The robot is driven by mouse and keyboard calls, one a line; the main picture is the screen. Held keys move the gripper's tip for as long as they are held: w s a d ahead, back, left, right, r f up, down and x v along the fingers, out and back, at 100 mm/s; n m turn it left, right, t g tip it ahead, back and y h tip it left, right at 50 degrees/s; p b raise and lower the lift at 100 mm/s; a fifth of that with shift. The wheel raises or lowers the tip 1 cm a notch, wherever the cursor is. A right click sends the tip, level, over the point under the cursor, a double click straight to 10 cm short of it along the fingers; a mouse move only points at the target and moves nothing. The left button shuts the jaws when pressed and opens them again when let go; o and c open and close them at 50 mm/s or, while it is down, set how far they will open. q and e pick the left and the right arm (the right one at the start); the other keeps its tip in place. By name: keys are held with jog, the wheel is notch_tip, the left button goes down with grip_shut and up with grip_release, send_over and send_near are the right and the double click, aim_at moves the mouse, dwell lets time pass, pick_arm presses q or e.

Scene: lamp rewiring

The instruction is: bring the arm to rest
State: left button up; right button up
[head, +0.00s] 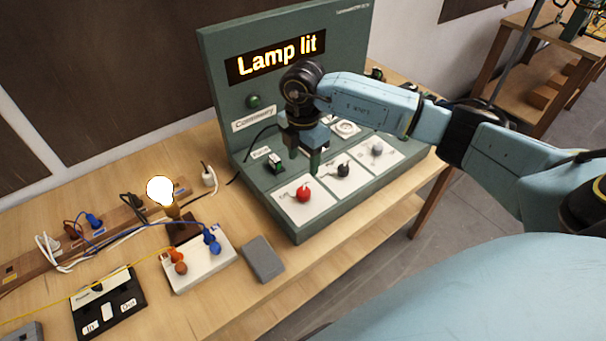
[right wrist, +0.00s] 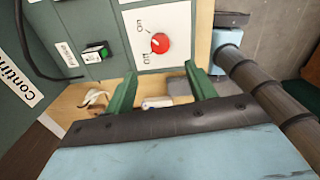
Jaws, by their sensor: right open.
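My right arm (head: 370,100) reaches in from the right over the green test panel (head: 222,110). My right gripper (head: 304,160) points down above the panel's sloping deck, near the red knob (head: 303,195). Its jaws are open with nothing between them. In the right wrist view the two green fingers (right wrist: 161,88) stand apart, and the red knob (right wrist: 160,43) on its white plate lies beyond them, apart from both. The panel's display (head: 275,58) reads "Lamp lit". The bulb (head: 160,191) glows on its dark base. My left gripper is not in view.
Black (head: 343,170) and grey (head: 377,149) knobs sit on the deck right of the red one. The wired terminal block (head: 200,265), grey box (head: 263,259) and black switch box (head: 108,304) stand left on the table.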

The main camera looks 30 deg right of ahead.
notch_tip(320, 180, up, 2)
jog(key=shift+r, duration=0.1)
dwell(0.5)
